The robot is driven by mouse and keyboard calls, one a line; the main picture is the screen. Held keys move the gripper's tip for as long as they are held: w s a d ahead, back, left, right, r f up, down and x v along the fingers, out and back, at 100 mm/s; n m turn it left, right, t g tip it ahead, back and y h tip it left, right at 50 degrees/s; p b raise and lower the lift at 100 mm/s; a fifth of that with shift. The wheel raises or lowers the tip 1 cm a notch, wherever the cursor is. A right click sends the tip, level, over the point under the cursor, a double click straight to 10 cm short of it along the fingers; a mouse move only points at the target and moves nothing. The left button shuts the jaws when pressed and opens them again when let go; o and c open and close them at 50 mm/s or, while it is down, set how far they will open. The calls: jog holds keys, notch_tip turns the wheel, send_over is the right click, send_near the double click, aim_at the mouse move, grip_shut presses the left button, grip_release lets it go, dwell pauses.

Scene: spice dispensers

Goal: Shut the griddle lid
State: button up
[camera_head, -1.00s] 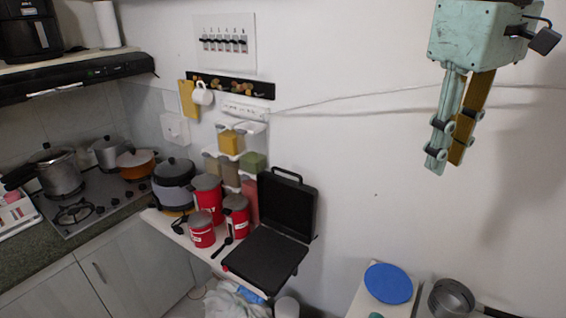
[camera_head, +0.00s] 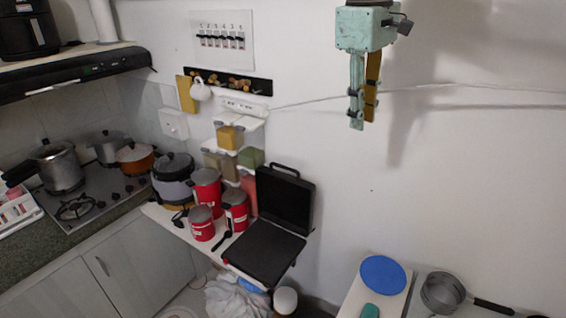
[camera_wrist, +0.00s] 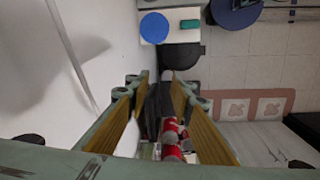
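The black griddle stands open at the end of a narrow white shelf. Its lid (camera_head: 285,200) is raised nearly upright near the wall, with a handle on its top edge. Its flat lower plate (camera_head: 264,250) faces up. My gripper (camera_head: 363,122) is in the air up and right of the griddle, pointing down and touching nothing. In the wrist view my gripper (camera_wrist: 158,88) has its fingers apart with nothing held. A dark shape between and beyond the fingers looks like the griddle (camera_wrist: 154,106), partly hidden by them.
Red canisters (camera_head: 201,223) and a rice cooker (camera_head: 173,180) crowd the shelf left of the griddle. Spice dispensers (camera_head: 228,138) hang on the wall behind. A blue round lid (camera_head: 383,275) and a pan (camera_head: 442,292) sit at lower right. Air between gripper and griddle looks clear.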

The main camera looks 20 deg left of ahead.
jog(key=w+a+f+n, duration=0.1)
jog(key=w+a+f, duration=0.25)
jog(key=a, duration=0.25)
jog(key=w+a+f, duration=0.3)
jog(key=w+a, duration=0.2)
jog(key=a, duration=0.1)
jog(key=n+t, duration=0.1)
send_over(282, 167)
jog(key=s, duration=0.3)
jog(key=s+a+x, duration=0.1)
jog(key=s+x, duration=0.1)
jog(key=x, duration=0.6)
jog(key=shift+w+a+f, duration=0.15)
jog(key=shift+w, duration=0.3)
jog(key=shift+f, duration=0.15)
jog(key=shift+x, duration=6.8)
jog(key=shift+a, duration=0.15)
jog(key=shift+c, duration=0.4)
grip_shut()
